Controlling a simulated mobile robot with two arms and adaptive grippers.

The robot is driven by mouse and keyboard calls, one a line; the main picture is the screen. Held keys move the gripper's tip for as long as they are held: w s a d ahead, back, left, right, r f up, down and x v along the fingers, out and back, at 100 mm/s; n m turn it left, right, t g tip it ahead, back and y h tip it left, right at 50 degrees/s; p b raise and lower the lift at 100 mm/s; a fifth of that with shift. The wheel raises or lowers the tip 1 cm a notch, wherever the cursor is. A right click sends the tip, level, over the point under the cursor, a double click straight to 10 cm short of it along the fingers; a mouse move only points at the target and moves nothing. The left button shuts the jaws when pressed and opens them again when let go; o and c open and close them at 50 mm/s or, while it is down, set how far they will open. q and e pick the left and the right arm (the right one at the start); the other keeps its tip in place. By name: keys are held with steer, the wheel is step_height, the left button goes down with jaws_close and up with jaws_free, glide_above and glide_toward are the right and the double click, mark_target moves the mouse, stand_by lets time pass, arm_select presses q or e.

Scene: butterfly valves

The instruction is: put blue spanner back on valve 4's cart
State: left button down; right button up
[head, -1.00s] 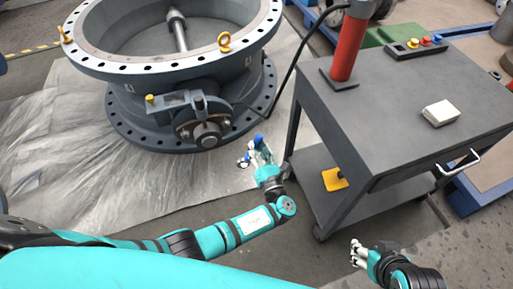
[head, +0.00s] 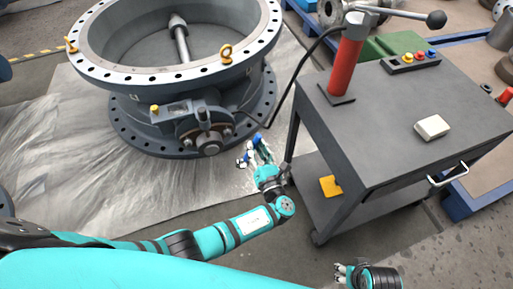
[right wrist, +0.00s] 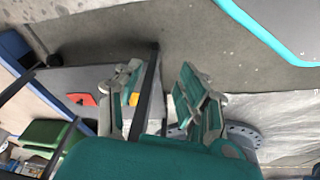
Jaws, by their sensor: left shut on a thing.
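My left gripper (head: 258,152) is shut on the blue spanner (head: 257,139), of which only small blue parts show between and beside the fingers. It is in front of the large grey butterfly valve (head: 150,128) and left of the cart. The cart (head: 385,120) has a dark grey top, a side handle and a lower shelf (head: 312,203). No valve number is readable on it. My right gripper (head: 343,272) is low in the head view, in front of the cart. In the right wrist view its fingers (right wrist: 163,95) are apart with nothing held between them.
On the cart top stand a red column (head: 347,68) with a lever, a white box (head: 432,127) and a button panel (head: 410,62). A yellow item (head: 330,186) is on the lower shelf. A black cable (head: 290,82) runs from valve to cart. The top's middle is clear.

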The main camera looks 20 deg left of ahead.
arm_select(q)
step_height(320, 180, up, 2)
steer(key=shift+p, duration=0.8)
arm_select(e)
step_height(320, 180, down, 7)
steer(key=s, duration=0.1)
steer(key=shift+s, duration=0.3)
